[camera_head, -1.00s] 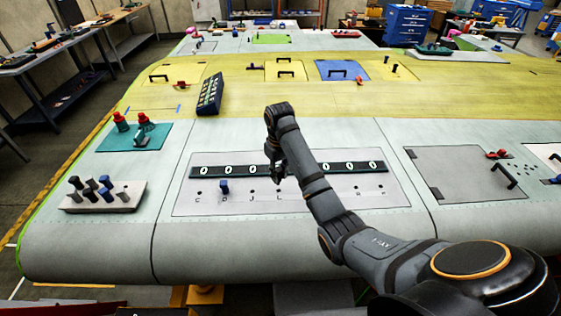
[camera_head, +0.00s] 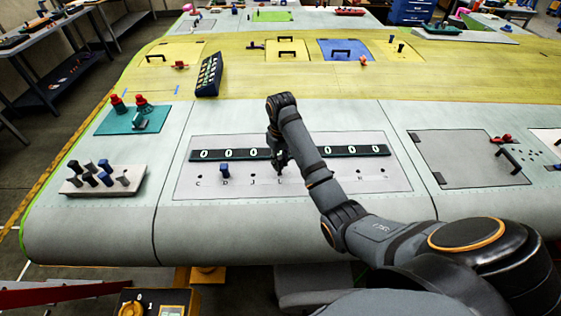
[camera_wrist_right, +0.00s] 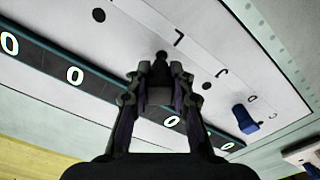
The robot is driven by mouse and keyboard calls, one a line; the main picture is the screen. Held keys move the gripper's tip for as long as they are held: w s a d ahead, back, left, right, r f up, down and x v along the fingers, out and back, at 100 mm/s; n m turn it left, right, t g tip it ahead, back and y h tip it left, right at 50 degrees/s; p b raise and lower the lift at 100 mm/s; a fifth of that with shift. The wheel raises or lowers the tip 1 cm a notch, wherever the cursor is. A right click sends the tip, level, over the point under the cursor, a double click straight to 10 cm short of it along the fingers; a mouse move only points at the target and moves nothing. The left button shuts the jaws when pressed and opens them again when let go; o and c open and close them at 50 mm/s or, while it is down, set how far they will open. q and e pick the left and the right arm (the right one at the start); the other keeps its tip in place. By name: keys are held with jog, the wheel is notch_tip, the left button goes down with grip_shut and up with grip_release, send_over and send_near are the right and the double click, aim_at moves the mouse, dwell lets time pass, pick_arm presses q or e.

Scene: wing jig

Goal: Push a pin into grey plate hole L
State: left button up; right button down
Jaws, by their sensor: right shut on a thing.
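The light grey plate (camera_head: 300,180) lies on the wing, with a row of lettered holes along its front edge. It also shows in the wrist view (camera_wrist_right: 140,30). A blue pin (camera_head: 225,170) stands in the hole by letter D; the wrist view shows it too (camera_wrist_right: 244,119). My right gripper (camera_head: 280,167) is at the plate by letter L, its fingers pointing down. In the wrist view its fingertips (camera_wrist_right: 160,75) are shut on a dark pin (camera_wrist_right: 161,57) beside letter L. How deep the pin sits is hidden. My left gripper is out of view.
A dark strip with white zeros (camera_head: 236,155) runs across the plate behind the holes. A pale block (camera_head: 75,187) with several blue, dark and grey pins stands at left. A teal mat (camera_head: 115,120) with red-topped items lies behind it. A hatch with a handle (camera_head: 465,165) is at right.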

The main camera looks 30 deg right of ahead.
jog(key=shift+f, duration=0.45)
jog(key=shift+s+f+b, duration=0.1)
jog(key=shift+f+b, duration=0.2)
jog(key=shift+f, duration=0.6)
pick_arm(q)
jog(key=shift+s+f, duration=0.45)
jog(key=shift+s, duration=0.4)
pick_arm(e)
jog(key=c, duration=1.1)
grip_release()
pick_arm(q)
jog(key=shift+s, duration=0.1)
